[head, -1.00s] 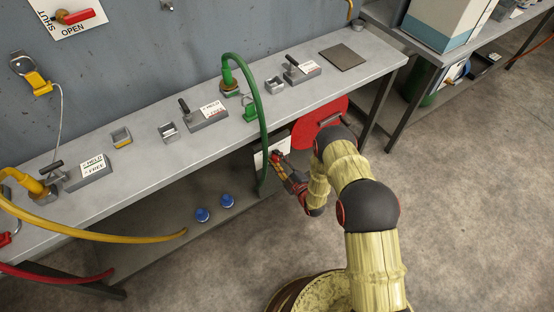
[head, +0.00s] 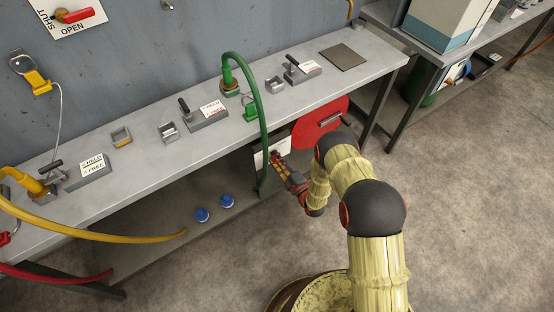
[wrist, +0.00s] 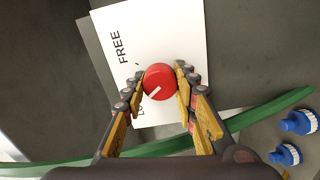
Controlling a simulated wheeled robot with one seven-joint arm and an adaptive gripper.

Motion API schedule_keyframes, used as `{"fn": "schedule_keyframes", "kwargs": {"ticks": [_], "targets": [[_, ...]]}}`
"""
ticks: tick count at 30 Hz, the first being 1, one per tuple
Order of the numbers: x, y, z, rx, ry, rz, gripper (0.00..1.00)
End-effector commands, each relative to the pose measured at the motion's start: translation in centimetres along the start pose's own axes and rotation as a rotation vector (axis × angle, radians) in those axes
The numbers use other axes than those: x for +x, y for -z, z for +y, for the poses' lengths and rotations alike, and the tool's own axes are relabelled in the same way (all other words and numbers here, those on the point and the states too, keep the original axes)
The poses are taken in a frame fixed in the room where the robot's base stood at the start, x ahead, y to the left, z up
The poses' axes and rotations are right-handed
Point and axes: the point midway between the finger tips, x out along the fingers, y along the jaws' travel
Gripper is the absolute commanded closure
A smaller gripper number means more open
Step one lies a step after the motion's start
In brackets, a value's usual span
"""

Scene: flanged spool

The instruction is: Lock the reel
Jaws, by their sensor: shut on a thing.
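A red round knob (wrist: 160,82) with a white pointer mark sits on a white label plate (wrist: 180,30). The plate reads FREE at the upper left and a partly hidden word starting "LO" lower down. The pointer slants to the lower left, toward the "LO" word. My gripper (wrist: 162,75) is shut on the knob, one finger on each side. In the head view my gripper (head: 279,163) is at the white plate (head: 263,153) below the bench top, and the knob is mostly hidden there. The red reel disc (head: 318,125) with a dark handle stands just right of the plate.
A green hose (head: 264,125) hangs from the bench top (head: 150,155) just left of my gripper and crosses below it in the wrist view. Two blue caps (head: 202,214) lie on the lower shelf. A yellow hose (head: 110,235) loops at left. Open floor lies at right.

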Motion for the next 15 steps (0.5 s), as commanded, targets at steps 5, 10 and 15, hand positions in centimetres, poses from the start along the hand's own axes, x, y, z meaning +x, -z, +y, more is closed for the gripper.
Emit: {"fn": "schedule_keyframes", "kwargs": {"ticks": [5,10,15], "targets": [[0.01,0.10,-0.08,-0.001,0.002,0.002,0.97],[0.01,0.09,-0.08,0.000,0.002,0.002,0.68],[0.00,0.06,-0.06,0.000,0.001,0.001,0.58]]}}
